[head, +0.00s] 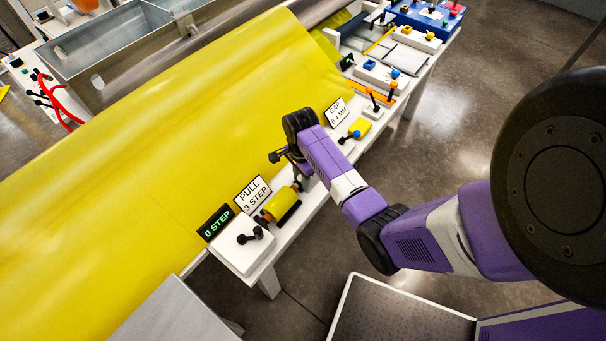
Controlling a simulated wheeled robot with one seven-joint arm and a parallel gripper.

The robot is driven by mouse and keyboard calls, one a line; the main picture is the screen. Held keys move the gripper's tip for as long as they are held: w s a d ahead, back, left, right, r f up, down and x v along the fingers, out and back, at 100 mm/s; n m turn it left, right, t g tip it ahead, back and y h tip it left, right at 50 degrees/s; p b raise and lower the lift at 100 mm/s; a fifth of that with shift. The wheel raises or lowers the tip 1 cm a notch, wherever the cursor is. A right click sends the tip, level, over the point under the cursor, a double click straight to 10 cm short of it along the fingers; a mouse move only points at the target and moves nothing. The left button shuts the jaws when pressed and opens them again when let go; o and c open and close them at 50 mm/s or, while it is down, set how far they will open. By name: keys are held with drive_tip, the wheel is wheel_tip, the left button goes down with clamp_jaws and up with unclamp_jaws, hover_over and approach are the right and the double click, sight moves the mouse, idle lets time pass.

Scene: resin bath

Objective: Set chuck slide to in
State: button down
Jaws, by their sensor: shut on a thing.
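My gripper (297,180) reaches down to the white bench beside the upper right end of a small yellow roll (281,206). It is shut on a small part there, which I take to be the chuck slide. The gripper and wrist hide most of this part, so its position, in or out, cannot be told. A small grey block (309,184) shows just right of the fingers. The roll lies in a dark holder on the bench.
A "PULL 3 STEP" sign (253,194) and a "0 STEP" display (216,223) stand left of the roll. A white box with a black lever (250,238) is at the bench's near end. A "GAP 0.4 MM" sign (338,112) and several levers stand farther along. A large yellow sheet (170,130) slopes behind.

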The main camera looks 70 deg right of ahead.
drive_tip(key=c, duration=1.1)
unclamp_jaws()
drive_tip(key=shift+a, duration=0.25)
drive_tip(key=shift+r, duration=3.9)
